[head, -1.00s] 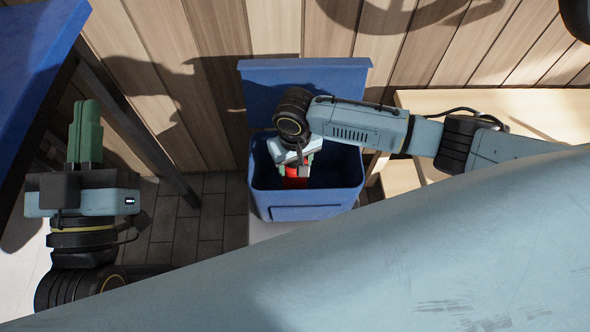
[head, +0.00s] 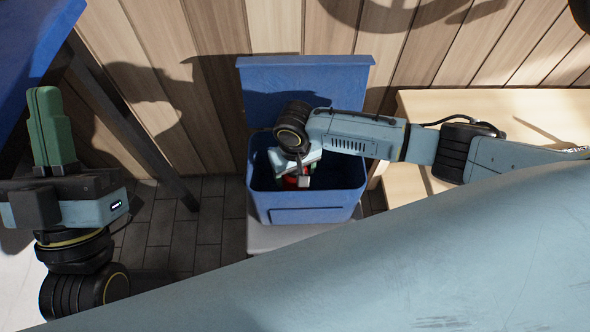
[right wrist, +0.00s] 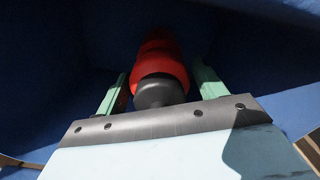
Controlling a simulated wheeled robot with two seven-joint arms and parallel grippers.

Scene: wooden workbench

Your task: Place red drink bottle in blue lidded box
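The blue lidded box (head: 310,214) stands in the middle of the head view with its lid (head: 305,88) raised at the back. My right gripper (head: 299,181) reaches down into the box. In the right wrist view, the red drink bottle (right wrist: 163,56) lies between the green fingers of my right gripper (right wrist: 161,78), its dark cap toward the camera. Narrow gaps show beside the bottle, so the fingers look open around it. Only a bit of red shows in the head view. My left gripper (head: 48,105) is at the left, its green fingers close together, with nothing seen in them.
A blue-topped table (head: 30,45) is at the upper left, with a dark leg near the box. A light wooden bench (head: 520,115) is at the right, under my right arm. A wood-plank wall (head: 215,100) stands behind the box. Dark tiled floor (head: 200,235) shows left of it.

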